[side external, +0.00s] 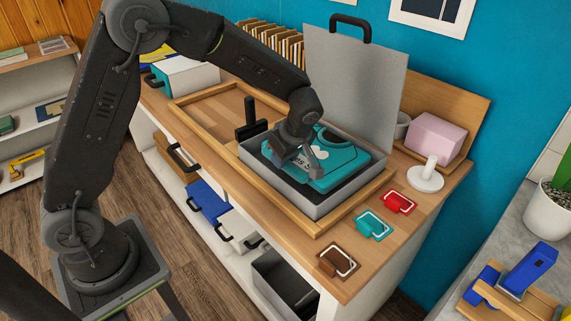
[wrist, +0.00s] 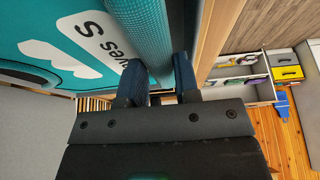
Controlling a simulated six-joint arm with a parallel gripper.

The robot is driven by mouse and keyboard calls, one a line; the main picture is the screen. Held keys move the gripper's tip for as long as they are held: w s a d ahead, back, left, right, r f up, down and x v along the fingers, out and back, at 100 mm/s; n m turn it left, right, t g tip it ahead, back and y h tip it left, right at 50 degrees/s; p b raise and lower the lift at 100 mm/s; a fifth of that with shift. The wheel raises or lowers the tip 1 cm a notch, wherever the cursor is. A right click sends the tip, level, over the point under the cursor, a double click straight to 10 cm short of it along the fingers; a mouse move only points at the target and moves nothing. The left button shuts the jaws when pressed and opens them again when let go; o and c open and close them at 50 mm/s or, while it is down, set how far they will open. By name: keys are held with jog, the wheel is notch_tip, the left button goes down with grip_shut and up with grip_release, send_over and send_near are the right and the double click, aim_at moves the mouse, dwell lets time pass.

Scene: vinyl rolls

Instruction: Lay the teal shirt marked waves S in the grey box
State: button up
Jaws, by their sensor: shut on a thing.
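The teal shirt (side external: 340,167) is folded and has a white mark and lettering. In the wrist view the shirt (wrist: 88,75) fills the upper left, and the letters read "aves S". My gripper (side external: 308,160) is shut on the shirt's near-left edge; its two fingers (wrist: 155,88) pinch a thick teal fold. The grey box (side external: 318,208) stands open on the counter. The shirt lies within the outline of its walls, and I cannot tell if it touches the floor. My wrist hides part of the shirt and the box's left side.
A grey lid (side external: 352,85) stands upright behind the box. A wooden frame (side external: 300,226) surrounds the box. Brown (side external: 337,262), teal (side external: 373,224) and red (side external: 399,202) tags lie in front. A white stand (side external: 426,178) and a pink block (side external: 436,138) are at right.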

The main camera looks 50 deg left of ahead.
jog(key=shift+w+f, duration=0.2)
jog(key=shift+f, duration=1.25)
jog(key=shift+f, duration=0.1)
jog(key=o, duration=0.7)
